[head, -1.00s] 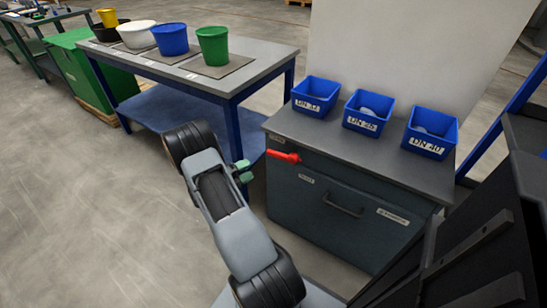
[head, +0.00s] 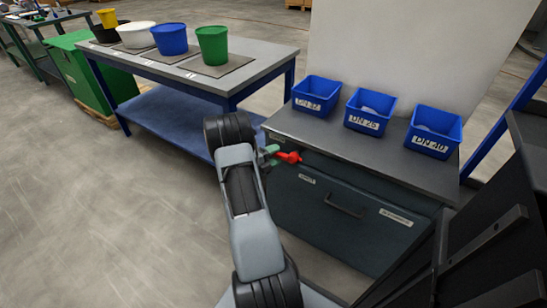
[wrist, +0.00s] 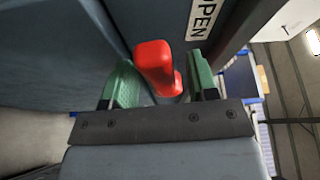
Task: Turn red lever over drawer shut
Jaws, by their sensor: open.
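The red lever (head: 290,157) sits at the upper left of the front of the dark grey cabinet, above the drawer (head: 325,225). In the head view it lies roughly level. My gripper (head: 271,156) is at the lever's left end, with its green fingers open. In the wrist view the red lever (wrist: 155,65) stands between the two spread fingers, one on each side; contact cannot be told.
Three blue bins (head: 369,111) stand on the cabinet top. A grey table (head: 230,85) with buckets is to the left, close behind my arm. Dark panels (head: 490,235) stand at the right. The floor at left is clear.

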